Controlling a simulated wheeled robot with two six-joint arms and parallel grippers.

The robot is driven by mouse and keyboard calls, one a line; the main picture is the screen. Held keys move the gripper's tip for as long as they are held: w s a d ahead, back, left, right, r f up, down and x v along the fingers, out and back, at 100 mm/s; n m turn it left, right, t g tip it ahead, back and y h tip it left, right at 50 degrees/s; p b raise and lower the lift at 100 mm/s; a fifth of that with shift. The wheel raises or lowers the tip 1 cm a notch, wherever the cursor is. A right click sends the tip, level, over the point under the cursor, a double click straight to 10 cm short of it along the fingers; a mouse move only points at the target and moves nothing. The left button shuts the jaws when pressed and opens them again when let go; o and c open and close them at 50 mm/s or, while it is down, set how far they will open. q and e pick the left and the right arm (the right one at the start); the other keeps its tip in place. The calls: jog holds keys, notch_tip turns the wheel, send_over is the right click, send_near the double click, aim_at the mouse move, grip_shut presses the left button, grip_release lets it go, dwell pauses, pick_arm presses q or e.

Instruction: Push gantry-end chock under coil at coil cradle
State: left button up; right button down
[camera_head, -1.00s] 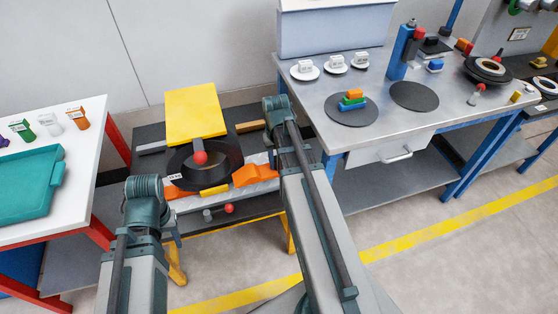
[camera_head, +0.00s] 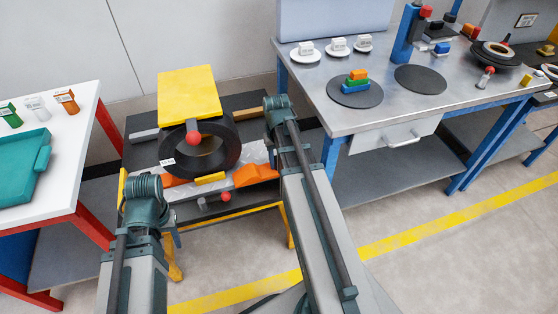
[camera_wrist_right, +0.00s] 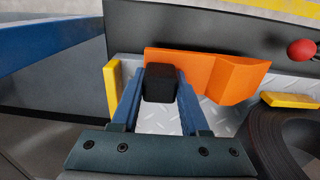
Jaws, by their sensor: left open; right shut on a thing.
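The dark ring-shaped coil (camera_head: 229,155) lies on the cradle, with an orange chock (camera_head: 256,174) at its right and another orange piece (camera_head: 178,181) at its left front. In the right wrist view the right-hand chock (camera_wrist_right: 205,75) lies on the tread plate, apart from the coil (camera_wrist_right: 285,135). My right gripper (camera_wrist_right: 162,98) is shut on a black block (camera_wrist_right: 160,82) at that chock; whether the block is part of it I cannot tell. In the head view my arm hides this gripper. My left gripper (camera_head: 172,230) is open and empty, low in front of the cradle.
A yellow block (camera_head: 210,177) lies before the coil. A white table (camera_head: 60,190) stands left, a steel bench (camera_head: 400,110) right. Free floor lies in front.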

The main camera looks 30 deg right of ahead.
jog(key=shift+w+d, duration=0.2)
jog(key=shift+w, duration=0.5)
jog(key=shift+w+d, duration=0.25)
jog(key=shift+w, duration=0.8)
jog(key=shift+w+d, duration=0.25)
jog(key=shift+w, duration=0.85)
jog(key=shift+w+d, duration=0.25)
jog(key=shift+w, duration=0.8)
jog(key=shift+s+f, duration=0.1)
jog(key=shift+f, duration=0.2)
jog(key=shift+w+a, duration=0.2)
jog(key=shift+a, duration=0.6)
jog(key=shift+w+a, duration=0.15)
jog(key=shift+a, duration=0.6)
jog(key=shift+c, duration=1.6)
grip_release()
